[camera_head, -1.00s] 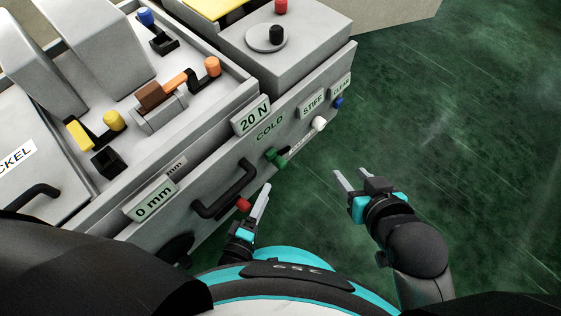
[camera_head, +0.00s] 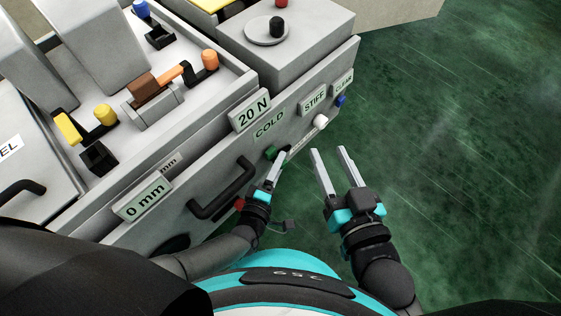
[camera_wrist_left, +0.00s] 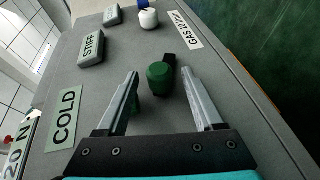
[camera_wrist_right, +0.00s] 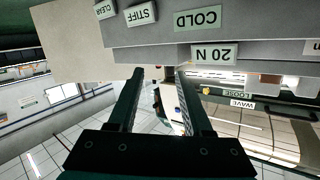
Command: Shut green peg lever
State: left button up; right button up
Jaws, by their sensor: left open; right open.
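The green peg lever (camera_wrist_left: 160,76) sits on the machine's grey front panel near the COLD label. In the left wrist view its round green knob stands between my left gripper's open fingers, nearer their tips, with a dark stub behind it. In the head view the green lever (camera_head: 270,153) is partly hidden by my left gripper (camera_head: 277,168). My left gripper is open around it, with no clear contact. My right gripper (camera_head: 330,154) is open and empty, right of the panel over the floor. In its wrist view the fingers (camera_wrist_right: 160,75) point toward the panel's labels.
A white knob (camera_head: 320,121) and a blue knob (camera_head: 340,100) lie further along the panel. A black handle (camera_head: 222,190) and a red knob (camera_head: 239,203) are close to my left gripper. The green floor (camera_head: 470,170) to the right is clear.

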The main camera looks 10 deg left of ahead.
pick_arm(q)
jog(key=shift+b+x, duration=0.3)
jog(key=shift+x, duration=0.7)
pick_arm(e)
jog(key=shift+s+a+r+t+y, duration=0.3)
jog(key=shift+s+r+t, duration=0.15)
jog(key=shift+t, duration=0.25)
pick_arm(q)
grip_shut()
pick_arm(e)
jog(key=shift+w, duration=0.1)
